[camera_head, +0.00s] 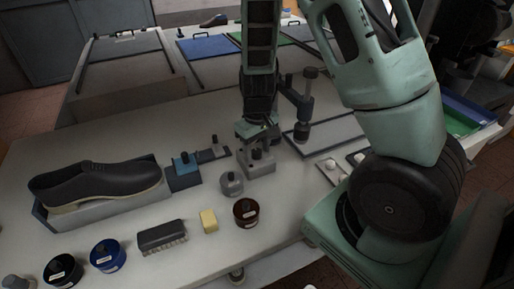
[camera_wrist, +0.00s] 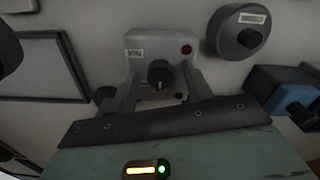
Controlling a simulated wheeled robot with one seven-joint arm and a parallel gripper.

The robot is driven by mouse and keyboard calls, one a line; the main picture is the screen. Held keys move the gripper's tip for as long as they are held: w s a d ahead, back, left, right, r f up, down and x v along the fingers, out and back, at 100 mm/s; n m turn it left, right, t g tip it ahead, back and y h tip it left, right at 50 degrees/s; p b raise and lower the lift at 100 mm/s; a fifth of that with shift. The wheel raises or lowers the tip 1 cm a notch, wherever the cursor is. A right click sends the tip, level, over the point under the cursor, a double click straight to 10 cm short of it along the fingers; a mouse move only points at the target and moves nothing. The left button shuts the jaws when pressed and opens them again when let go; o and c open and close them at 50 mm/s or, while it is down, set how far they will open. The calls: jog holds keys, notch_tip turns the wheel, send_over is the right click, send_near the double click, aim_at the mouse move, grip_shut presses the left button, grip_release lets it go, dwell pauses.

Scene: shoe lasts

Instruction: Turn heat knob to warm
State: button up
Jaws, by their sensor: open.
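The heat knob (camera_wrist: 160,72) is a small dark knob on a grey box (camera_wrist: 147,42) with a white label and a red lamp (camera_wrist: 187,49). A pale mark shows at the knob's lower edge in the wrist view; the setting it points to cannot be read. In the head view the grey box (camera_head: 259,168) stands mid-table, directly below my gripper (camera_head: 257,131). My gripper is open. In the wrist view its two grey fingers (camera_wrist: 160,88) lie on either side of the knob, with gaps; contact is not visible.
A round grey tin (camera_head: 231,184) and a blue-topped block (camera_head: 184,170) stand left of the box. A black shoe (camera_head: 98,185) sits further left. A brown tin (camera_head: 246,212), yellow block (camera_head: 209,221) and brush (camera_head: 162,236) lie in front. A post-like tool (camera_head: 304,115) stands close right.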

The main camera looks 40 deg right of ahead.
jog(key=c, duration=1)
jog(key=m+p, duration=0.2)
jog(key=m, duration=0.3)
jog(key=shift+r+m, duration=0.15)
jog(key=shift+m, duration=0.25)
jog(key=m+p, duration=0.1)
jog(key=m, duration=0.4)
jog(key=shift+w+m+p, duration=0.15)
jog(key=shift+m+p, duration=0.2)
jog(key=shift+m, duration=0.05)
jog(key=o, duration=1)
